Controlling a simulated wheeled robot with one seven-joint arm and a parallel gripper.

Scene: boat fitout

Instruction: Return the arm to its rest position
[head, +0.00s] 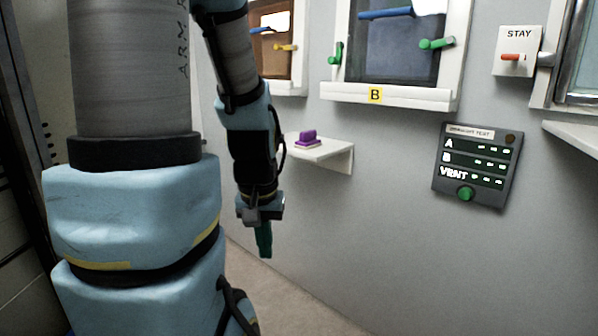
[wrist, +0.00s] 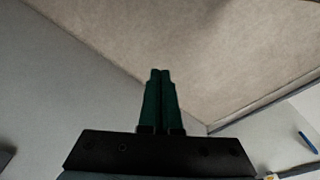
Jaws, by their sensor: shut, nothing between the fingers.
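My arm hangs down at the left of the head view, in front of the grey wall. My gripper (head: 264,240) points downward near the wall, below and left of a small shelf. In the wrist view my gripper (wrist: 160,74) shows its two green fingers side by side and touching, with nothing between them. The floor (wrist: 225,50) lies beyond the fingertips, with free space between.
The small white shelf (head: 335,158) holds a purple object (head: 307,137). Window B (head: 392,50) has green latches and a blue handle. A dark test panel (head: 473,168) hangs to the right, below a STAY plate (head: 517,42). Open floor (head: 285,290) lies below the gripper.

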